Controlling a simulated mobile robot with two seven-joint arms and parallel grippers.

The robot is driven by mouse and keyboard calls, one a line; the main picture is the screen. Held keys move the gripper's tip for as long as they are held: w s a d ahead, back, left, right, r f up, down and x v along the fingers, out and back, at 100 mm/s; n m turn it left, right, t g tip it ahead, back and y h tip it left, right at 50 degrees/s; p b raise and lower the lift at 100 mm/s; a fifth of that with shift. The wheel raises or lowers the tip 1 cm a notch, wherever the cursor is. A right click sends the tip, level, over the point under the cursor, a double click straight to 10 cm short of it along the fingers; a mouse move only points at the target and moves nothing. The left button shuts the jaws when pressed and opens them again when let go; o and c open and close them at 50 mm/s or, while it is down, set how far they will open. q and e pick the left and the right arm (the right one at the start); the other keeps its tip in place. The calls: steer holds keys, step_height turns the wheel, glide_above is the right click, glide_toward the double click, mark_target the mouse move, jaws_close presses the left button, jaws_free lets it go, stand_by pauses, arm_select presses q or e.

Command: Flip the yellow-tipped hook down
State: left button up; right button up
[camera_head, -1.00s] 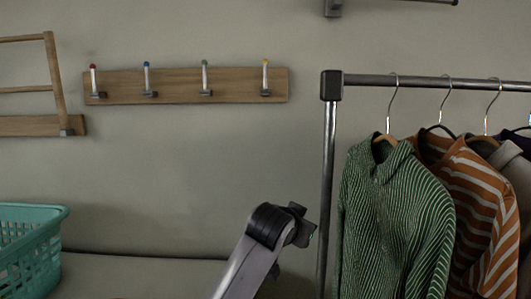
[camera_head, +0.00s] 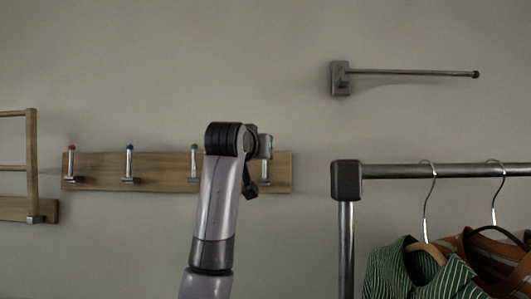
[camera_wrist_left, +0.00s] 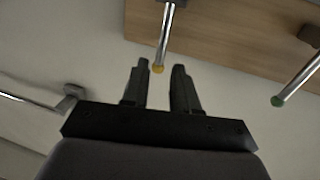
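The yellow-tipped hook is a slim metal peg (camera_head: 264,174) at the right end of the wooden wall board (camera_head: 163,164). It was upright earlier; now its tip is hidden behind my left gripper (camera_head: 258,150) in the head view. In the left wrist view the peg (camera_wrist_left: 165,38) and its yellow tip (camera_wrist_left: 158,69) show. There my left gripper (camera_wrist_left: 161,64) is open, its two dark fingers either side of the yellow tip, with no clear contact. My right gripper is not in view.
The red-tipped (camera_head: 71,162), blue-tipped (camera_head: 129,162) and green-tipped (camera_head: 194,163) hooks stand upright on the board. A clothes rack (camera_head: 345,225) with hanging shirts stands at right. A wall rod (camera_head: 410,72) is above it. A wooden frame (camera_head: 31,165) is at far left.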

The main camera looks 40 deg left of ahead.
mark_target(264, 163)
arm_select(q)
steer(key=shift+p+x, duration=0.95)
steer(key=shift+x, duration=1.85)
jaws_close()
